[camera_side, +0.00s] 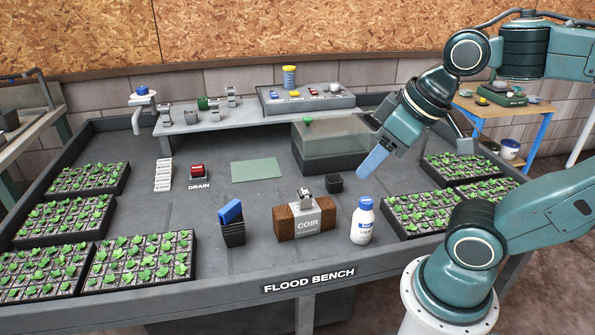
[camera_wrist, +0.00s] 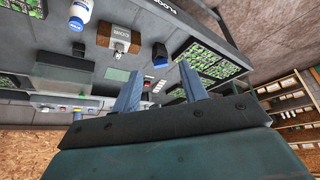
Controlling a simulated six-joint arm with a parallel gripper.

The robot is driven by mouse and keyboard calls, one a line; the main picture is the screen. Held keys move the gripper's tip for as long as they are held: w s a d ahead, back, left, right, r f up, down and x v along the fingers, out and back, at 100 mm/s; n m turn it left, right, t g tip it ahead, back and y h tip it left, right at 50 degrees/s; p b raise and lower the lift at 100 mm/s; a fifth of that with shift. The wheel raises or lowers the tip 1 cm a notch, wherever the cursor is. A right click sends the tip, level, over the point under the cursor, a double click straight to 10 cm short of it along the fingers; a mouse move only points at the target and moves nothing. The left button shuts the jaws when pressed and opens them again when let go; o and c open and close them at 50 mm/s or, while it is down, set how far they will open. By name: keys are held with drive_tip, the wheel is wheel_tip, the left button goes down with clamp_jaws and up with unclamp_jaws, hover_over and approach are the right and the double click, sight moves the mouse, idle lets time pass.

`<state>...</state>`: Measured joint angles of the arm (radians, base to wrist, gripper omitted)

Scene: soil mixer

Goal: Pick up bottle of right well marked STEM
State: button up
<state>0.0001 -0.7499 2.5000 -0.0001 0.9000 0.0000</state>
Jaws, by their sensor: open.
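A white bottle with a blue cap (camera_side: 362,222) stands upright near the front edge of the bench, right of the COIR block. Its label text is too small to read, and I cannot make out a STEM mark or a right well. The bottle also shows at the top left of the wrist view (camera_wrist: 77,12). My gripper (camera_side: 368,170) is open and empty above the bench, behind and well above the bottle. In the wrist view, my gripper's two blue fingers (camera_wrist: 158,82) are spread apart with nothing between them.
The brown COIR block (camera_side: 288,222) stands close left of the bottle, with a dark pot holding a blue item (camera_side: 232,232) further left. Seedling trays (camera_side: 420,208) lie to the right. A lidded clear box (camera_side: 330,150) and a small black pot (camera_side: 334,184) sit behind.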

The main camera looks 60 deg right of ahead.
drive_tip(key=o, duration=0.4)
drive_tip(key=shift+c, duration=0.2)
drive_tip(key=m+g, duration=0.6)
drive_tip(key=m, duration=1.2)
hover_over(366, 200)
wheel_tip(366, 200, down, 16)
drive_tip(key=shift+f, duration=0.25)
drive_tip(key=shift+f, duration=4.3)
drive_tip(key=shift+f, duration=0.15)
